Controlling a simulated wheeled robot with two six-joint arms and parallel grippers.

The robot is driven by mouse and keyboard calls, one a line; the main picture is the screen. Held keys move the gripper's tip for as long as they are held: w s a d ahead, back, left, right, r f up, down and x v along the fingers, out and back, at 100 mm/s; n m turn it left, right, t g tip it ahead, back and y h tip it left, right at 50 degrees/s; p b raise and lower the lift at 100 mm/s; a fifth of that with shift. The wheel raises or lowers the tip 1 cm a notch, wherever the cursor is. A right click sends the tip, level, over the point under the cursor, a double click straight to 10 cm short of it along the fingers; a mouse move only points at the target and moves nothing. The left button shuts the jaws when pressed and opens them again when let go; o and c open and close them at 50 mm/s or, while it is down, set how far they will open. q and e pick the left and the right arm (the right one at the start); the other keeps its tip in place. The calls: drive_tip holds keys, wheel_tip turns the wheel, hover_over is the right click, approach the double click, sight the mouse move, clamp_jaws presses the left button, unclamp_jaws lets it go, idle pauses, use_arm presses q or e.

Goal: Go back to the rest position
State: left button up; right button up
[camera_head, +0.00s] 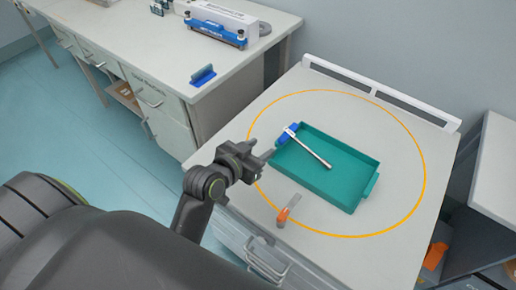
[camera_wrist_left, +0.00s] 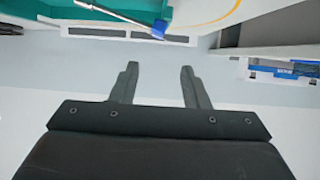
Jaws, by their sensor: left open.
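My left gripper (camera_head: 262,158) is open and empty at the left edge of the teal tray, above the station top. In the left wrist view its two fingers (camera_wrist_left: 158,85) stand apart with nothing between them. The teal tray (camera_head: 345,155) lies inside a yellow ring on the grey top. A silver tool with a blue end (camera_head: 315,152) lies in the tray, its blue end on the rim; it also shows in the left wrist view (camera_wrist_left: 115,14). My right gripper is in neither view.
An orange and grey piece (camera_head: 288,210) is near the station's front edge. A white rail (camera_head: 380,93) runs along the back. A second bench (camera_head: 180,50) at the left holds a blue and white device (camera_head: 215,32) and a blue block (camera_head: 203,76). Open floor (camera_head: 60,120) lies at far left.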

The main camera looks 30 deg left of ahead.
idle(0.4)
use_arm(q)
drive_tip(key=s+a+f+g, duration=0.1)
drive_tip(key=s+f, duration=0.1)
drive_tip(key=s, duration=0.1)
drive_tip(key=s+a+f+g+y, duration=0.1)
drive_tip(key=s+a+f+g, duration=0.1)
drive_tip(key=s, duration=0.1)
drive_tip(key=s+a+f+g, duration=0.1)
drive_tip(key=s+f, duration=0.1)
drive_tip(key=s, duration=0.1)
drive_tip(key=shift+s+a+f+n+y, duration=0.2)
drive_tip(key=shift+s+n+y, duration=0.1)
drive_tip(key=shift+n+y, duration=0.1)
drive_tip(key=s+a+f+n+g+y, duration=0.1)
drive_tip(key=s+a+g, duration=0.2)
drive_tip(key=s, duration=0.3)
drive_tip(key=s+a+f+n+g+y, duration=0.1)
drive_tip(key=s+a+f+g, duration=0.1)
drive_tip(key=s, duration=0.5)
wheel_tip(320, 180, down, 24)
drive_tip(key=a+g, duration=0.2)
drive_tip(key=s+d+f+g, duration=0.1)
drive_tip(key=s+f, duration=1.4)
drive_tip(key=f, duration=0.1)
drive_tip(key=shift+s+d+f, duration=0.15)
drive_tip(key=shift+s, duration=0.05)
